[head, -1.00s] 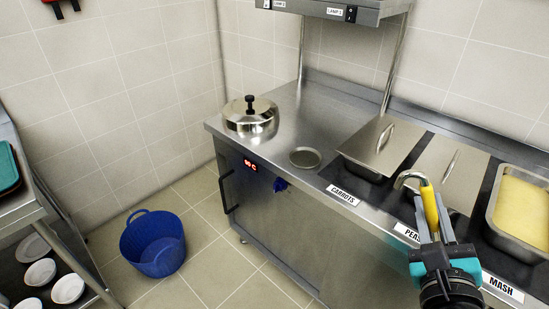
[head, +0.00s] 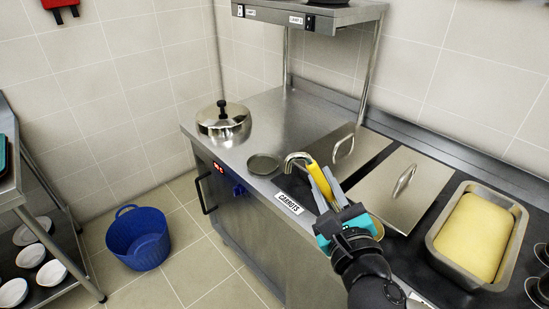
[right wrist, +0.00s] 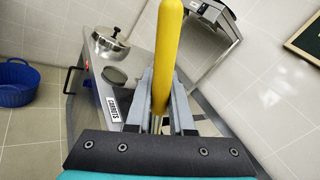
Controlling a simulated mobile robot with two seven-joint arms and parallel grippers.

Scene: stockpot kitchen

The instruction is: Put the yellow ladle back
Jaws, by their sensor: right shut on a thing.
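My right gripper (head: 323,184) is shut on the yellow handle of the ladle (head: 315,172), with its bare metal hook end pointing up and left. It is in front of the counter near the CARROTS label (head: 289,203). In the right wrist view the yellow handle (right wrist: 167,45) stands between the two grey fingers (right wrist: 161,95). The ladle's bowl is not clearly visible. My left gripper is not in view.
A steel domed pot lid (head: 223,122) sits on the counter's left end, beside a round disc (head: 263,164). Lidded pans (head: 400,190) and an open pan of yellow mash (head: 478,240) line the right. A shelf (head: 310,14) hangs above. A blue bucket (head: 138,240) stands on the floor.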

